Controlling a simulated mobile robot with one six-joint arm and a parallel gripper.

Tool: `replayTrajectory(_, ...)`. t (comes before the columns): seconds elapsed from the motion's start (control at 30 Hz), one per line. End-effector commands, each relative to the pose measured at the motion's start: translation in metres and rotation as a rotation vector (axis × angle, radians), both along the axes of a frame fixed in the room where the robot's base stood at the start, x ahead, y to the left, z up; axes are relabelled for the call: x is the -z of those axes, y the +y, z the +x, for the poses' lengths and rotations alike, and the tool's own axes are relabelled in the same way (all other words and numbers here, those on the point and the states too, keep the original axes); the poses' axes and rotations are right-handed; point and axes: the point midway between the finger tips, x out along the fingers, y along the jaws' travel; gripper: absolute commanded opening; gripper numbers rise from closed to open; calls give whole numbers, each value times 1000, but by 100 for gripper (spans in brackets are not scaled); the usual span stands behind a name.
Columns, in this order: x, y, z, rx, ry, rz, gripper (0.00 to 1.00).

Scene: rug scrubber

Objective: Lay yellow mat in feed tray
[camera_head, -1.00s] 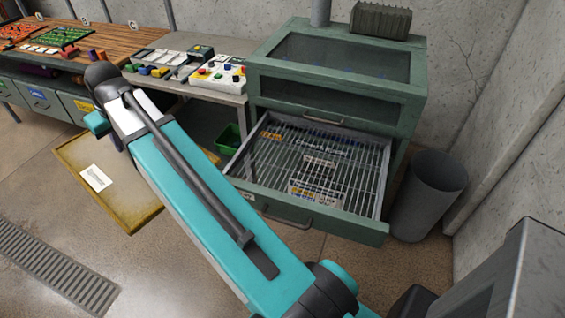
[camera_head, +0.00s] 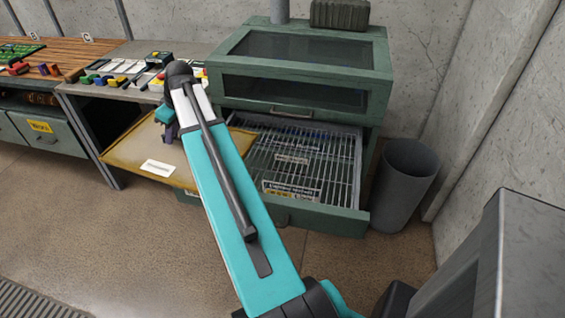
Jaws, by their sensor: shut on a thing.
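The yellow mat (camera_head: 128,152) is a flat tan-yellow sheet with a white label, left of and partly behind my arm. A corner of it shows right of the arm, over the left part of the feed tray in the picture. My gripper (camera_head: 171,133) is at the mat's far side, shut on the mat; its fingertips are mostly hidden. The feed tray (camera_head: 345,178) is the pulled-out green drawer with metal bars and several labels under the green cabinet. My arm hides its left side. I cannot tell whether the mat touches the tray.
A bench (camera_head: 72,88) with coloured blocks and small parts stands at the left. A grey bin (camera_head: 402,190) stands right of the tray, near the concrete wall. The floor in front is clear, with a drain grate (camera_head: 35,302) at lower left.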

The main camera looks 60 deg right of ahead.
Motion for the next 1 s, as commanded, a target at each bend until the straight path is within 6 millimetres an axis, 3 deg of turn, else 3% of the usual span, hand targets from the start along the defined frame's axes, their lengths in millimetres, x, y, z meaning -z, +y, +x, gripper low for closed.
replayTrajectory(0.03,9,-16,-5,-2,0,0,0)
replayTrajectory(0.2,30,-61,-25,-28,-1,0,0)
replayTrajectory(0.6,72,-150,-78,-84,0,0,0)
replayTrajectory(0.8,86,-179,-101,-104,-1,0,0)
replayTrajectory(1.0,90,-189,-109,-114,-1,-1,0)
